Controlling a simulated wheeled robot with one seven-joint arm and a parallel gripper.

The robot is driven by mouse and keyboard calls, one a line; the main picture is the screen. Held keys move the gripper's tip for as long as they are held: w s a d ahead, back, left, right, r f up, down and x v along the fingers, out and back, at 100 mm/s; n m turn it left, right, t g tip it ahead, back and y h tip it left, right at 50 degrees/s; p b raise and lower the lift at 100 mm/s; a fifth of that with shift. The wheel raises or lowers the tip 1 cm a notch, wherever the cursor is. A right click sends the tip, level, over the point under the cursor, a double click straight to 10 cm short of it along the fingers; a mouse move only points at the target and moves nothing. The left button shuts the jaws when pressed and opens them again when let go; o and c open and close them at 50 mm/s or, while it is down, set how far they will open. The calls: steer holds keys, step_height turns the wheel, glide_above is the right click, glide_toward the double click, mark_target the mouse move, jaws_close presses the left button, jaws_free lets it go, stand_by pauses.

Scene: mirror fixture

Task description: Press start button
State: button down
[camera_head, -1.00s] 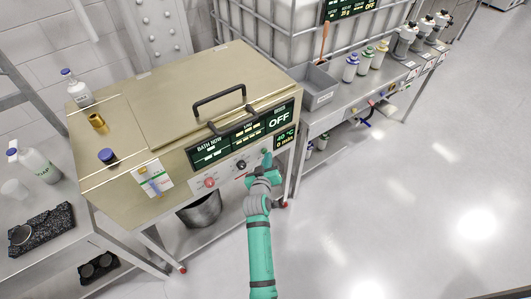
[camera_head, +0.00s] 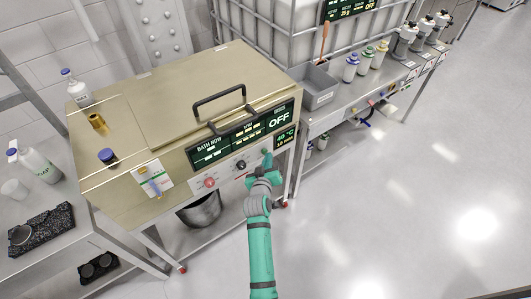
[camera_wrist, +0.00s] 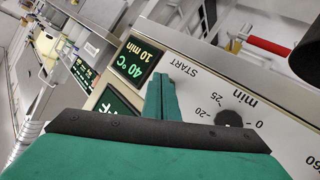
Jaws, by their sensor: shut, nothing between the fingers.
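The bath machine (camera_head: 140,125) is a tan metal box with a white front control panel. Its small display (camera_head: 285,137) reads 40 °C and 10 min, and the same display shows in the wrist view (camera_wrist: 134,60). The START label (camera_wrist: 184,67) is printed on the panel just beside my fingertips in the wrist view. The button itself is not visible, likely hidden by the fingers. My green gripper (camera_head: 267,158) is shut and empty at the right end of the panel. Its fingers (camera_wrist: 160,84) point at the panel; I cannot tell whether they touch it.
A black timer knob (camera_head: 241,165) and a red dial (camera_head: 210,183) sit left of my gripper on the panel. A black lid handle (camera_head: 219,97) is above. A side bench (camera_head: 330,110) with bottles stands to the right. The floor in front is clear.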

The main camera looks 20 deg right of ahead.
steer(key=shift+s+d, duration=0.2)
steer(key=shift+s, duration=0.3)
steer(key=shift+s+d, duration=0.3)
steer(key=shift+s, duration=0.5)
steer(key=shift+s+d, duration=0.25)
steer(key=shift+s, duration=0.55)
steer(key=shift+s+d, duration=0.3)
steer(key=shift+s, duration=0.5)
steer(key=s+a+f+y, duration=0.1)
steer(key=s+a, duration=0.3)
steer(key=s, duration=0.3)
steer(key=s+a+f+t+y, duration=0.1)
steer(key=s+a, duration=0.4)
steer(key=s, duration=0.3)
steer(key=s+a+f+y, duration=0.1)
steer(key=s+a, duration=0.3)
steer(key=s, duration=0.3)
steer(key=s+a+r+y, duration=0.1)
steer(key=s+a+r, duration=0.2)
steer(key=s+r, duration=0.3)
steer(key=s+a+r+t+y, duration=0.1)
steer(key=s+a+r, duration=0.2)
steer(key=s, duration=1.1)
step_height(320, 180, up, 4)
steer(key=shift+s+f+m+y, duration=0.15)
steer(key=shift+s+m+y, duration=0.25)
